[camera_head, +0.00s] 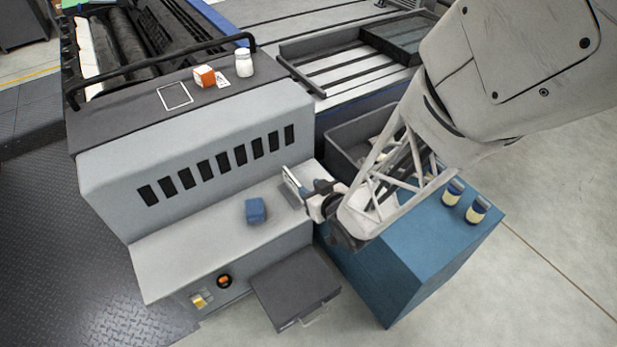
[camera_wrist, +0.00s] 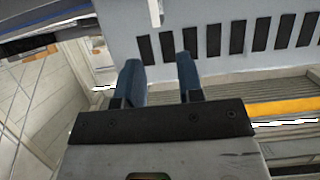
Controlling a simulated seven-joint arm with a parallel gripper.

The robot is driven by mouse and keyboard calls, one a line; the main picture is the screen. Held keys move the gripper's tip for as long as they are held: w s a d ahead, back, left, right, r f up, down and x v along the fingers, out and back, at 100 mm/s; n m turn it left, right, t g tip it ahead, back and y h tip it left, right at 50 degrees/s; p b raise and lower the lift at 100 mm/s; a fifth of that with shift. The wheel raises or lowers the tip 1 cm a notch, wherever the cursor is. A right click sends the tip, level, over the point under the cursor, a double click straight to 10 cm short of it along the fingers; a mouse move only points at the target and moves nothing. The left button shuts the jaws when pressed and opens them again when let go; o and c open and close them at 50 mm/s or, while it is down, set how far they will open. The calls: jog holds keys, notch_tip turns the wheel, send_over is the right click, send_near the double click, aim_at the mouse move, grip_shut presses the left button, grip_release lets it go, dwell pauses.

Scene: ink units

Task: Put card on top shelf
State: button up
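A small white card with a dark mark (camera_head: 222,79) lies on the machine's dark top shelf (camera_head: 125,118), between an orange-and-white box (camera_head: 204,76) and a white bottle (camera_head: 244,62). My gripper (camera_head: 308,194) is low at the right end of the lower grey ledge (camera_head: 185,248).
A white square outline (camera_head: 174,95) is marked on the top shelf. A dark rail (camera_head: 160,58) runs behind it. A blue block (camera_head: 256,210) sits on the lower ledge. A blue cabinet (camera_head: 400,275) with two small jars (camera_head: 465,202) and a grey bin stand at right.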

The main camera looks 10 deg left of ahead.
jog(key=shift+v, duration=1.75)
jog(key=d+r+m+g+h, duration=0.1)
jog(key=d+r+m+h, duration=0.25)
jog(key=d+r, duration=0.4)
jog(key=d+r+m+g+h, duration=0.15)
jog(key=d+r+h, duration=0.35)
jog(key=d, duration=0.5)
jog(key=s+d+r+m+g, duration=0.2)
jog(key=s+d+r, duration=0.2)
jog(key=s, duration=0.3)
jog(key=s+d+r+m+g+h, duration=0.1)
jog(key=s+d+r+m+g, duration=0.1)
jog(key=s+d+r, duration=0.3)
jog(key=shift+s+r, duration=0.65)
jog(key=shift+s, duration=0.3)
